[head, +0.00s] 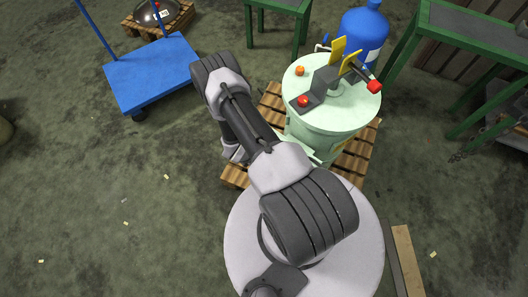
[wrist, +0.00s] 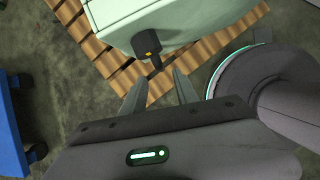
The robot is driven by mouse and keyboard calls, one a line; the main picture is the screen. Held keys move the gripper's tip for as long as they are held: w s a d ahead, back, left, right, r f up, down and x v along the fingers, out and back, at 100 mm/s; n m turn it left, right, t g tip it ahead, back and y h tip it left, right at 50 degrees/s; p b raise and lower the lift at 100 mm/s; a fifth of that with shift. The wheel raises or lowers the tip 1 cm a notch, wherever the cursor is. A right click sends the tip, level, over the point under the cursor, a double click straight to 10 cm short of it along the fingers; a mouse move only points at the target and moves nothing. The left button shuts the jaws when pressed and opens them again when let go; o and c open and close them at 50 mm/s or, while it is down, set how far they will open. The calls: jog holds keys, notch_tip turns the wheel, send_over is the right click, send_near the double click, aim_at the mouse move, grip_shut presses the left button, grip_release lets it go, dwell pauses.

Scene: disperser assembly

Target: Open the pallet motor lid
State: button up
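A pale green cylindrical machine (head: 330,110) stands on a wooden pallet (head: 271,100), partly behind my arm. Its round top carries a grey bracket, yellow plates and red and orange knobs. In the wrist view its pale green side (wrist: 190,18) fills the top, with a black latch-like part (wrist: 148,41) bearing a yellow mark. My gripper (wrist: 158,76) is open and empty, its fingertips just below this part's dark stem, apparently not touching it. In the head view my gripper is largely hidden by my arm. I cannot tell which part is the motor lid.
A blue cart (head: 152,74) stands at left; its edge shows in the wrist view (wrist: 10,130). A dark dome (head: 155,12) sits on another pallet behind it. A blue bottle (head: 362,38) and green-framed tables (head: 470,38) are behind and right. The left floor is mostly clear.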

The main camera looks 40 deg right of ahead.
jog(key=b+x, duration=0.3)
jog(key=x, duration=0.5)
jog(key=shift+d+f, duration=0.15)
grip_shut()
dwell(1.1)
